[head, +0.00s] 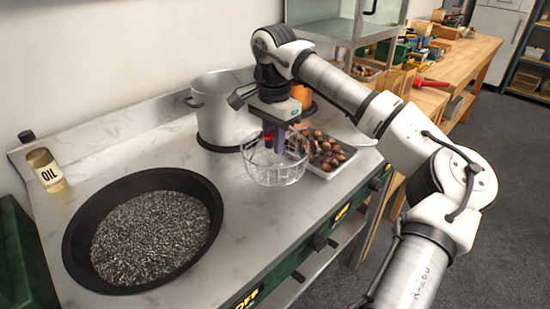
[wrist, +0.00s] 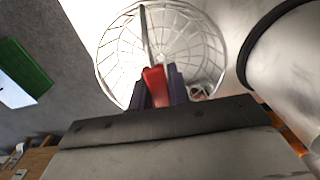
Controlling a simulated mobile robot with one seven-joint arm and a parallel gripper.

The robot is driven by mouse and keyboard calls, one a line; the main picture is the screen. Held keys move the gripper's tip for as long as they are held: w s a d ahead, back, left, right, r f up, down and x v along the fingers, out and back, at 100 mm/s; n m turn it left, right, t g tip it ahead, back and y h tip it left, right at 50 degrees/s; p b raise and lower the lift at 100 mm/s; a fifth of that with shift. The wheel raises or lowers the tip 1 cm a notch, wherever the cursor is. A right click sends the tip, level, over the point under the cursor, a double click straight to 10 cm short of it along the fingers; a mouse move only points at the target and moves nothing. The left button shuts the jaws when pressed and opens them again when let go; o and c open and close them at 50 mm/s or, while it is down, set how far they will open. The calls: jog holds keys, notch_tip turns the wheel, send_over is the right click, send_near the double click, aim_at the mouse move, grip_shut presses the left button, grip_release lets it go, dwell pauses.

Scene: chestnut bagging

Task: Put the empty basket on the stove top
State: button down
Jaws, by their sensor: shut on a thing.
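The empty wire basket (head: 275,170) is a round, see-through mesh bowl near the front right of the metal stove top (head: 235,210). My gripper (head: 275,143) is above it, pointing down, shut on the basket's red handle grip. In the wrist view the basket (wrist: 118,50) shows below the fingers (wrist: 160,85), with the red grip (wrist: 154,82) between them and a dark handle bar running across the mesh. The basket hangs upright or nearly so. I cannot tell whether its bottom touches the stove top.
A black pan (head: 75,240) of dark grains fills the stove's left. A steel pot (head: 220,100) stands behind the basket. A white tray (head: 345,160) of chestnuts is close on its right. An oil jar (head: 47,172) is at far left. Bare metal lies between pan and basket.

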aim_at(274, 160)
jog(key=shift+f, duration=2.75)
jog(key=shift+f, duration=0.15)
jog(key=c, duration=1.3)
grip_release()
jog(key=shift+c, duration=0.2)
notch_tip(274, 160, up, 12)
jog(key=shift+r, duration=0.15)
jog(key=shift+r, duration=0.15)
